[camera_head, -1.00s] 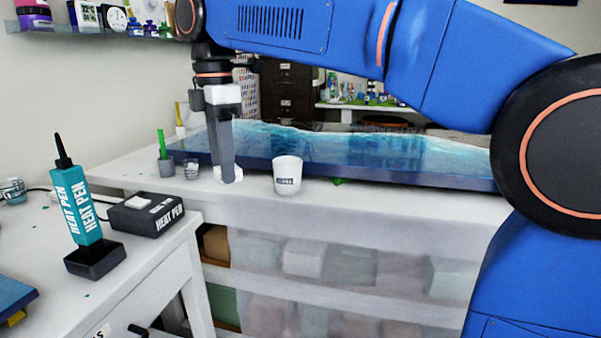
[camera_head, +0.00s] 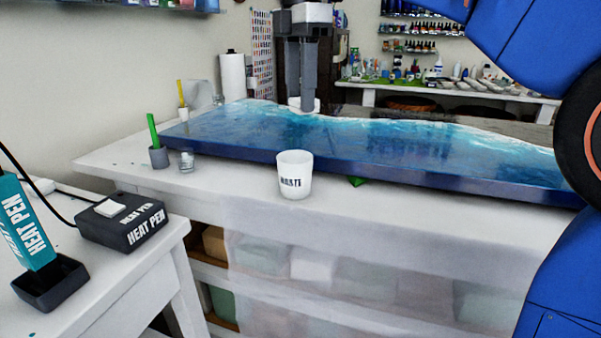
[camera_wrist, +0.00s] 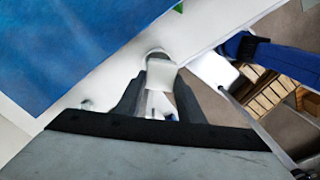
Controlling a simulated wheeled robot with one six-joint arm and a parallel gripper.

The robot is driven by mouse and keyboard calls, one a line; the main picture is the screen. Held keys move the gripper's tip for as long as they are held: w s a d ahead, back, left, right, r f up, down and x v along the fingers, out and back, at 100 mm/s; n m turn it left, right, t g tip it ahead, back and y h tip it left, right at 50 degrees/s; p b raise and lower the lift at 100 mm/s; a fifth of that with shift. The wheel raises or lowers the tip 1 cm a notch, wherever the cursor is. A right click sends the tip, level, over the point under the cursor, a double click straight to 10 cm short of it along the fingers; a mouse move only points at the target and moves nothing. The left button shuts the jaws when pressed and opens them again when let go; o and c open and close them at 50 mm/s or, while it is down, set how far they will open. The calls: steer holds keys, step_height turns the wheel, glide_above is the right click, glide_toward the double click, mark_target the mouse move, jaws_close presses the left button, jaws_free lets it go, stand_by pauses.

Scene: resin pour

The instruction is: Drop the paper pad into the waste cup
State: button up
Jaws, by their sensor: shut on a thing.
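The white waste cup (camera_head: 295,177) stands upright on the white worktop, in front of the blue resin slab. My gripper (camera_head: 303,100) points down and shows above the cup in the head view, apart from it. It is shut on the white paper pad (camera_head: 304,105) at its fingertips. The wrist view shows the pad (camera_wrist: 161,74) between the dark fingertips. A pale rounded shape just beyond the pad there may be the cup, mostly hidden, so its exact offset from the pad is unclear.
The blue resin slab (camera_head: 400,155) lies behind the cup. A small grey pot (camera_head: 159,157) with a green stick and a small glass (camera_head: 186,160) stand to the left. The heat pen (camera_head: 22,225) and its box (camera_head: 122,222) are on the nearer left table.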

steer(key=shift+f, duration=2.3)
steer(key=o, duration=1.1)
steer(key=shift+r, duration=3.75)
